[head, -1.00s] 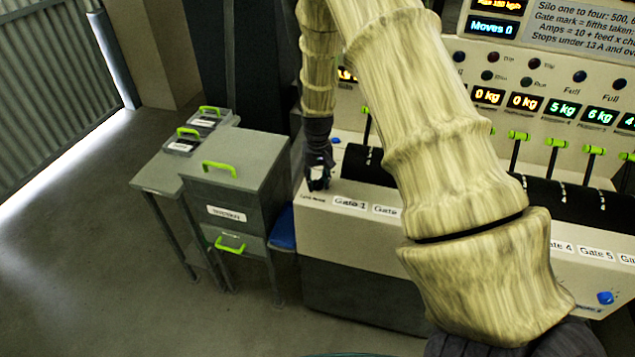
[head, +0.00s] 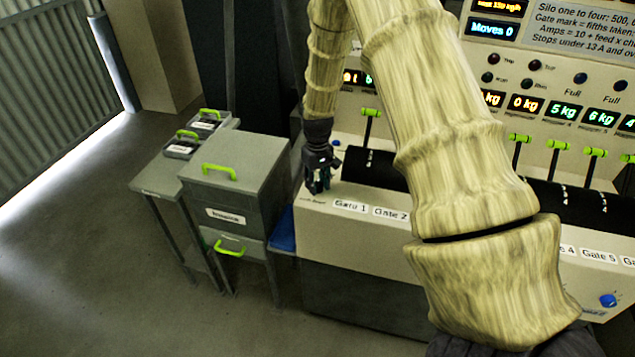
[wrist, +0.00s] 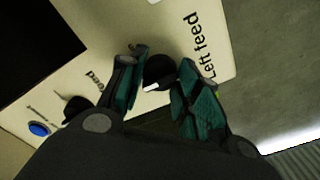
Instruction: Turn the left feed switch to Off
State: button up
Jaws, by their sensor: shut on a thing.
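The left feed switch (wrist: 160,70) is a round black knob with a white mark, beside the printed "Left feed" label (wrist: 202,45) in the wrist view. The mark points to the lower left of that picture. My gripper (wrist: 164,68) has its two green-padded fingers on either side of the knob and is shut on it. In the head view my gripper (head: 319,180) reaches down to the left end of the cream console (head: 400,245); the switch is hidden there behind the fingers.
Another black knob (wrist: 78,106) and a blue button (wrist: 39,129) lie on the panel in the wrist view. Green-handled gate levers (head: 370,113) stand behind the console top. A grey cabinet (head: 236,170) stands left of the console, with open floor beyond.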

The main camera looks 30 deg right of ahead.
aim_at(318, 182)
jog(key=o, duration=1.1)
jog(key=shift+f, duration=0.15)
jog(key=shift+c, duration=0.2)
jog(key=shift+r, duration=0.2)
notch_tip(318, 182, up, 12)
jog(key=shift+f, duration=0.15)
jog(key=shift+f, duration=0.1)
